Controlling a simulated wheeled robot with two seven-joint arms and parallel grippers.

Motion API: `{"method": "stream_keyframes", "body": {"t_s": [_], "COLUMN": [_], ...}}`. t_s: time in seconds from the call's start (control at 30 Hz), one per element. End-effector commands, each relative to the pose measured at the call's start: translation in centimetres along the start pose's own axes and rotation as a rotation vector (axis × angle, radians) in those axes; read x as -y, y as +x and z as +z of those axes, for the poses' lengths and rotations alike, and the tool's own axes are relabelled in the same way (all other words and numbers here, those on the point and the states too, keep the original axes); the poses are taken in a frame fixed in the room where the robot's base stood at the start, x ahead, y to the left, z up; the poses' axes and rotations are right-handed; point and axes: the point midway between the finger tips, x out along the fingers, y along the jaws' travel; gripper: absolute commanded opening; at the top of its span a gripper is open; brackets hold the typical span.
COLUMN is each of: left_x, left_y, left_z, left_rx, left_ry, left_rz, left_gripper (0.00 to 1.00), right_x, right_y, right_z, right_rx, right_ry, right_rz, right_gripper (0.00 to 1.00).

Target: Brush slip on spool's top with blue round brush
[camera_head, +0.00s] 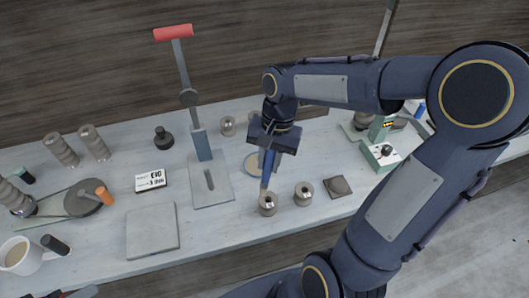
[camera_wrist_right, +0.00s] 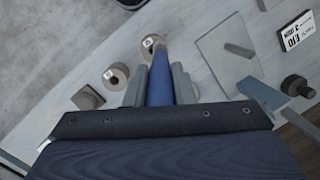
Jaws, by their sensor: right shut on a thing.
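My right gripper (camera_head: 274,140) is shut on the blue round brush (camera_head: 267,167), which points down. The brush also shows between the fingers in the right wrist view (camera_wrist_right: 159,85). Its lower end is at the top of a grey-brown spool (camera_head: 268,209) with a small white mark. I cannot tell whether the tip touches it. In the right wrist view this spool (camera_wrist_right: 147,45) is partly behind the brush. A second marked spool (camera_head: 303,196) stands to its right, also visible in the right wrist view (camera_wrist_right: 110,79).
A square brown block (camera_head: 337,186) lies right of the spools. A round dish (camera_head: 250,166) sits partly hidden behind the gripper. The table's front edge is close.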

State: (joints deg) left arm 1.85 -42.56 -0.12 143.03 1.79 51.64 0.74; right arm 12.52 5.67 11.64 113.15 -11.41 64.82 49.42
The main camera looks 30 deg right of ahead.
Motion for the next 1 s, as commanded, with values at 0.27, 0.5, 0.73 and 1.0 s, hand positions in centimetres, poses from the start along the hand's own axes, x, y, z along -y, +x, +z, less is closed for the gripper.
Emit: {"method": "stream_keyframes", "body": {"t_s": [0.27, 0.5, 0.73, 1.0], "left_x": [0.9, 1.5, 1.5, 1.5], "left_y": [1.9, 3.2, 3.4, 3.3], "left_z": [1.0, 1.6, 1.7, 1.7], "left_rx": [0.0, 0.0, 0.0, 0.0], "left_ry": [0.0, 0.0, 0.0, 0.0], "left_rz": [0.0, 0.0, 0.0, 0.0], "left_gripper": [0.42, 0.42, 0.42, 0.42], "right_x": [-0.2, -0.4, -0.4, -0.5], "right_y": [2.5, 4.4, 4.7, 4.6], "right_z": [-0.5, -0.8, -0.8, -0.9], "right_rx": [0.0, 0.0, 0.0, 0.0], "right_ry": [-0.002, -0.003, -0.003, -0.002], "right_rz": [0.0, 0.0, 0.0, 0.0], "right_gripper": [0.0, 0.0, 0.0, 0.0]}}
